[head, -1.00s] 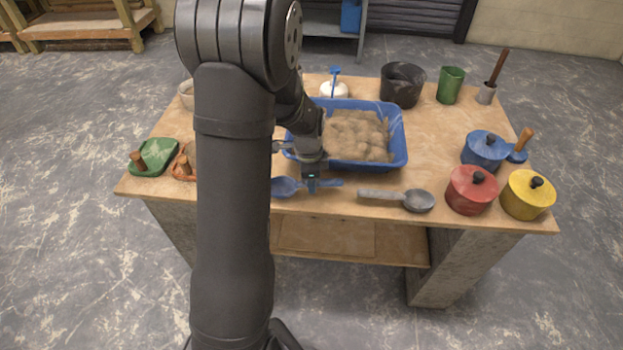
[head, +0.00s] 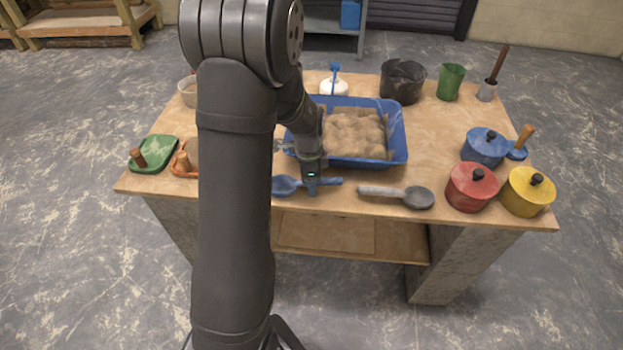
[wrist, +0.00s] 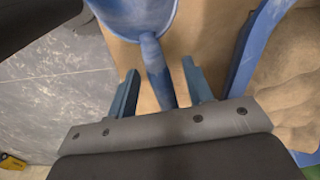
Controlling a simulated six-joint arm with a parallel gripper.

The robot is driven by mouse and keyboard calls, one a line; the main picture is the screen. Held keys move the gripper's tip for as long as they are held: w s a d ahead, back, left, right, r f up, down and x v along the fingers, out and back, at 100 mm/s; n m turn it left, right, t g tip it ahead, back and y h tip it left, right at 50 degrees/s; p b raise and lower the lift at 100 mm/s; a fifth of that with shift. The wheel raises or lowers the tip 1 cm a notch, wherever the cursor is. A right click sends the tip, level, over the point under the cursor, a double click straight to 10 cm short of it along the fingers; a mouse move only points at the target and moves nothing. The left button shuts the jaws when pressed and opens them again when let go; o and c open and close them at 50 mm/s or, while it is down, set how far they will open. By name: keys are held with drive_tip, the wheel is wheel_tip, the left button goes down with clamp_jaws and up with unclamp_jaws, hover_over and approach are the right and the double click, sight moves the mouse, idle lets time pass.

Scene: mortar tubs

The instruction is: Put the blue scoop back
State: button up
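The blue scoop (head: 285,186) lies along the front edge of the wooden table, its bowl to the left and its handle to the right. My gripper (head: 311,190) is over the scoop's handle, just in front of the blue tub. In the wrist view, the scoop's handle (wrist: 158,72) runs between the two fingers of my gripper (wrist: 160,88), with a gap on each side. The fingers are open and do not touch the handle there. The scoop's bowl lies beyond the fingertips.
The blue tub (head: 399,150) of sandy mortar stands right behind my gripper. A grey scoop (head: 415,197) lies to the right. Red (head: 470,190), yellow (head: 527,192) and blue (head: 485,148) lidded pots stand at the right. Green (head: 155,153) and orange floats lie at the left.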

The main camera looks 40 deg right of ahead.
wheel_tip(320, 180, up, 18)
drive_tip(key=shift+w+a+f, duration=0.25)
drive_tip(key=shift+a, duration=0.1)
drive_tip(key=shift+f, duration=0.1)
idle(0.4)
drive_tip(key=f, duration=1.7)
drive_tip(key=shift+s+d+f, duration=0.15)
drive_tip(key=shift+s+d, duration=0.1)
drive_tip(key=shift+d, duration=0.1)
